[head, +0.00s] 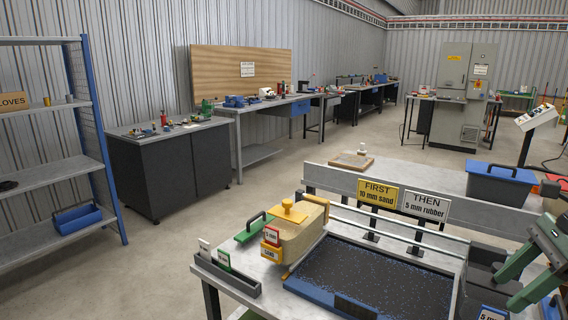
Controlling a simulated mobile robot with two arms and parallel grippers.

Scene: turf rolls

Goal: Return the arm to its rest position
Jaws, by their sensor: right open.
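My right gripper (506,291) is at the lower right of the head view, with its two green fingers apart and nothing seen between them. The rest of that arm runs out past the right edge. Its fingers are beside the right side of a tray (312,291) filled with dark, blue-flecked material. A tan sand container (302,240) with a yellow top and a "SAND" label stands at the tray's left rear, apart from the gripper. My left gripper is not in view.
A grey card holder (226,278) is at the left. Yellow "FIRST" (377,193) and white "THEN" (426,206) signs stand behind the tray.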

